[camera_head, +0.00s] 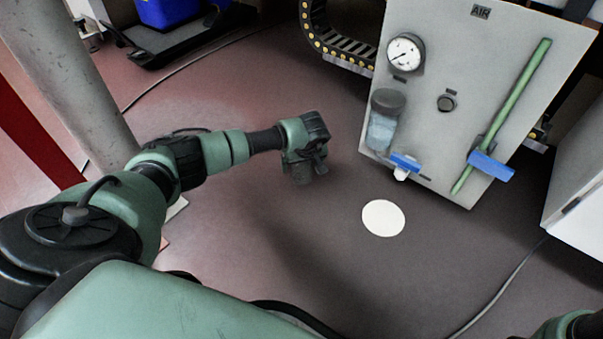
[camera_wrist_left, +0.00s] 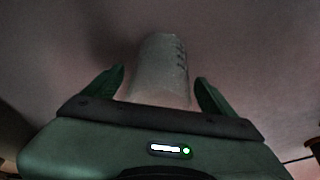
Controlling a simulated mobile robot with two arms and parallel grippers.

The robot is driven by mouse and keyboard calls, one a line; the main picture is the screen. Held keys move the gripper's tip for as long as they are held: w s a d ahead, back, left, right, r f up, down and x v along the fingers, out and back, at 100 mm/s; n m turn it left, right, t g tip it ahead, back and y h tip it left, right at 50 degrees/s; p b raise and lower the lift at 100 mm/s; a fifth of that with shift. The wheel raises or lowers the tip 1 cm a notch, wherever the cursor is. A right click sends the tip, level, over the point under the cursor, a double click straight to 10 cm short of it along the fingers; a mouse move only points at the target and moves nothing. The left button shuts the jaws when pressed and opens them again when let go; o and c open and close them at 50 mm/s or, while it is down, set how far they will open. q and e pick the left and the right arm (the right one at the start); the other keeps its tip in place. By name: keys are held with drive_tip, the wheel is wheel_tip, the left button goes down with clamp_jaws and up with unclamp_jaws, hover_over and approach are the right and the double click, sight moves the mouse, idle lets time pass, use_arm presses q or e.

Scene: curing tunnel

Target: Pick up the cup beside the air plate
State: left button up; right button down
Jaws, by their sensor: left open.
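The air plate (camera_head: 440,150) is a light grey panel marked AIR, with a round gauge, a clear bowl, a knob and blue handles. My left gripper (camera_head: 312,174) points down to the left of it, above the floor. In the left wrist view, a pale translucent cup (camera_wrist_left: 160,70) with dark markings on its side stands out between the two open green fingers. A gap shows on each side of it. In the head view I cannot make out the cup; the gripper seems to hide it. My right gripper is not in view.
A flat white disc (camera_head: 383,218) lies on the floor below the plate. A green bar (camera_head: 510,105) slants across the plate's right side. A grey post (camera_head: 68,75) stands at left and a white cabinet (camera_head: 578,205) at right.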

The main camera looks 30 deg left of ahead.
use_arm(q)
drive_tip(key=shift+r, duration=0.1)
drive_tip(key=c, duration=1.4)
drive_tip(key=shift+c, duration=0.2)
drive_tip(key=shift+r, duration=0.1)
